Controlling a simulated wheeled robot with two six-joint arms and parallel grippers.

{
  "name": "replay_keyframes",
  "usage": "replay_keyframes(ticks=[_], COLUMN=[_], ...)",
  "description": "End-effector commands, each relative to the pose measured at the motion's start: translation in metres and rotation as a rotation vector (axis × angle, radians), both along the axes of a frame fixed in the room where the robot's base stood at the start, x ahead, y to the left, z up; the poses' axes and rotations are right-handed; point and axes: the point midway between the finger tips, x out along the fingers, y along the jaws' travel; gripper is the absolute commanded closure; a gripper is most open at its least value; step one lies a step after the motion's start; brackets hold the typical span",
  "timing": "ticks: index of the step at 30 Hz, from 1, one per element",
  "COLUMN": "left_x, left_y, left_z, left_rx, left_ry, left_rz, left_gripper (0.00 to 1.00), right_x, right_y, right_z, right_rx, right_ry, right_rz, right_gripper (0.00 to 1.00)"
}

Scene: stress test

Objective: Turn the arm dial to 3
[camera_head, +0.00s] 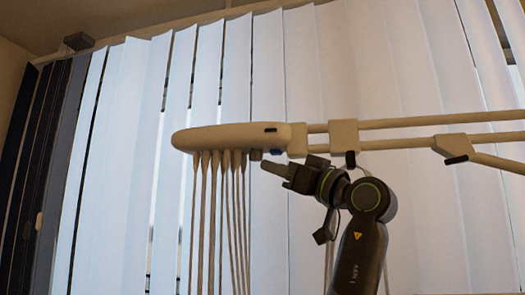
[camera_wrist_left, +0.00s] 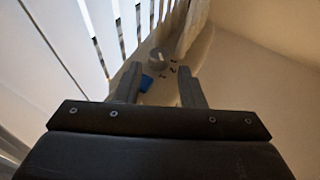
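The arm dial (camera_wrist_left: 157,58) is a small round grey knob on the beige underside of the long arm head. Short dark marks sit to its right; I cannot read its setting. In the head view the dial (camera_head: 256,155) is a small stub under the arm head (camera_head: 225,137). My left gripper (camera_head: 268,166) is just below and right of the dial. In the left wrist view my left gripper (camera_wrist_left: 159,69) is open, fingers apart, with the dial beyond the tips in the gap. No contact shows. My right gripper is out of view.
A blue piece (camera_wrist_left: 146,82) sits near the dial, close to the left finger. Several hanging cables (camera_head: 212,215) drop from the arm head left of my gripper. Two support bars (camera_head: 420,121) run right. Vertical blinds (camera_head: 120,150) stand behind.

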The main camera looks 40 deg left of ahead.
Motion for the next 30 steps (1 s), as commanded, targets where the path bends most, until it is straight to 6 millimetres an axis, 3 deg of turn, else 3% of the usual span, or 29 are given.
replay_keyframes(ticks=[3, 9, 21, 28, 30], left_x=[-0.001, -0.001, -0.001, -0.001, -0.001], left_y=[0.022, 0.043, 0.049, 0.049, 0.049], left_z=[0.014, 0.020, 0.020, 0.020, 0.020], left_rx=[0.001, 0.001, 0.001, 0.001, 0.001], left_ry=[0.000, 0.001, 0.000, 0.001, 0.001], left_rz=[0.004, 0.001, -0.001, -0.001, -0.002], left_gripper=[0.64, 0.64, 0.64, 0.94, 0.96], right_x=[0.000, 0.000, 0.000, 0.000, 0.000], right_y=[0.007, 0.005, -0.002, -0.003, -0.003], right_z=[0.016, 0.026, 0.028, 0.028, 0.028], right_rx=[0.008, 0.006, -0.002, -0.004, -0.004], right_ry=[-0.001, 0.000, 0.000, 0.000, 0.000], right_rz=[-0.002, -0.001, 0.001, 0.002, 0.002], right_gripper=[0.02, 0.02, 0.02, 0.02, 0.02])
